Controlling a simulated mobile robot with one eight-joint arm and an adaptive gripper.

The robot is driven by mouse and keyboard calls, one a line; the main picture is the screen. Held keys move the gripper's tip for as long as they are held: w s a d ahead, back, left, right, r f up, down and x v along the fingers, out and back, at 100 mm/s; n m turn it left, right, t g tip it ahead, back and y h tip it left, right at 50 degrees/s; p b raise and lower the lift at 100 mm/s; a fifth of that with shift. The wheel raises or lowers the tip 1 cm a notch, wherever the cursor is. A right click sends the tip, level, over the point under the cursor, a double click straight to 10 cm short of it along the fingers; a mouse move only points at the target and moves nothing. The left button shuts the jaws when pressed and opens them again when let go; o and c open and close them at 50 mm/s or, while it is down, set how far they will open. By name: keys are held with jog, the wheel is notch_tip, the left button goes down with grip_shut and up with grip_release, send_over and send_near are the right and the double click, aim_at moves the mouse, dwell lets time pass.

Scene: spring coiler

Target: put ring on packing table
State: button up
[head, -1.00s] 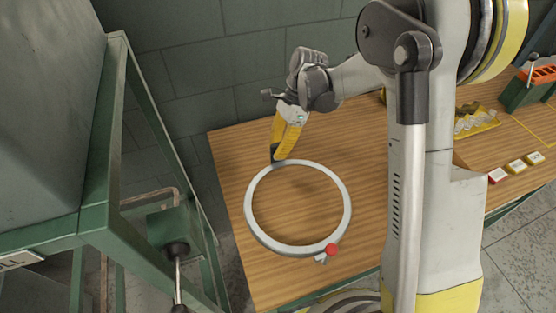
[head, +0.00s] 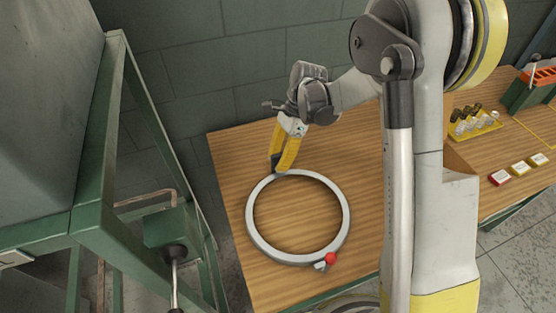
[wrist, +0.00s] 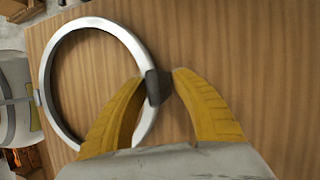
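The large pale grey ring (head: 244,218) lies nearly flat over the left part of the wooden packing table (head: 235,152). It is resting on the top or very close above it; I cannot tell which. A red ball and a small metal fitting show on its near right rim. My gripper (head: 279,170) is at the ring's far rim, its yellow fingers pointing down. In the wrist view, the ring (wrist: 58,55) is at left, and my gripper (wrist: 157,86) has one finger on its inner side and one on its outer side, with a dark pad against the rim.
A green metal frame (head: 98,190) with a lever box (head: 170,232) stands left of the table. Bare wood surrounds the ring.

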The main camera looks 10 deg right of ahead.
jog(key=d+r+n+t+p, duration=0.1)
jog(key=d+r+p, duration=0.15)
jog(key=r, duration=0.55)
jog(key=d+r+n+t+p, duration=0.1)
jog(key=d+r+n, duration=0.15)
jog(key=r, duration=0.65)
jog(key=s+d+r+n+t+h, duration=0.2)
jog(key=s+d+n+t, duration=0.1)
jog(key=s+n, duration=0.3)
jog(key=s+d+r+n+t+h, duration=0.2)
jog(key=s+n+t, duration=0.3)
jog(key=s, duration=0.6)
jog(key=shift+s+d+r+n, duration=0.15)
jog(key=shift+d+r+n, duration=0.25)
jog(key=shift+r+n, duration=0.05)
